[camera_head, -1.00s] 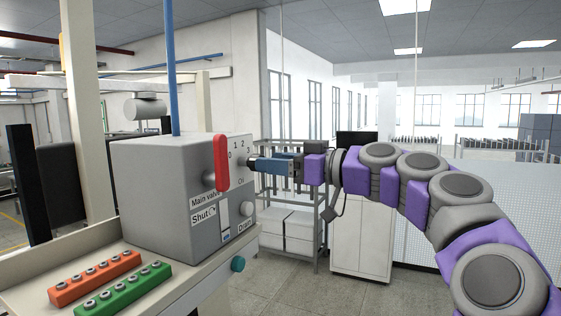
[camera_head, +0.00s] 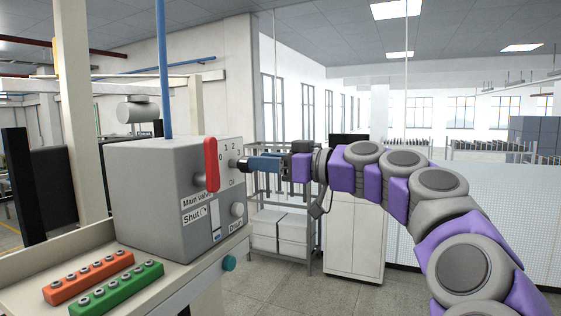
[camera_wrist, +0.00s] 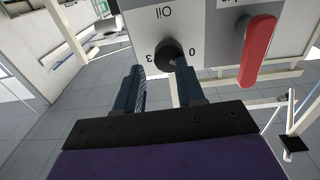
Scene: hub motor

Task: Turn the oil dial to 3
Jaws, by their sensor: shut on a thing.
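The grey control box (camera_head: 150,185) stands on the bench in the head view. Its front face carries a scale with 0, 1, 2, 3 and an "Oil" label. The oil dial (camera_wrist: 169,54) is a dark round knob in the wrist view, between the printed 0 and 3, which appear upside down there. My gripper (camera_wrist: 163,70) has its blue fingers on either side of the knob and is shut on it. In the head view my gripper (camera_head: 250,164) reaches the dial from the right, with the fingers hiding part of it. I cannot read the dial's setting.
A red main valve handle (camera_head: 211,164) stands upright just left of the dial, and it also shows in the wrist view (camera_wrist: 258,50). Orange (camera_head: 88,277) and green (camera_head: 115,287) socket strips lie on the bench (camera_head: 40,262). A shelf rack stands behind.

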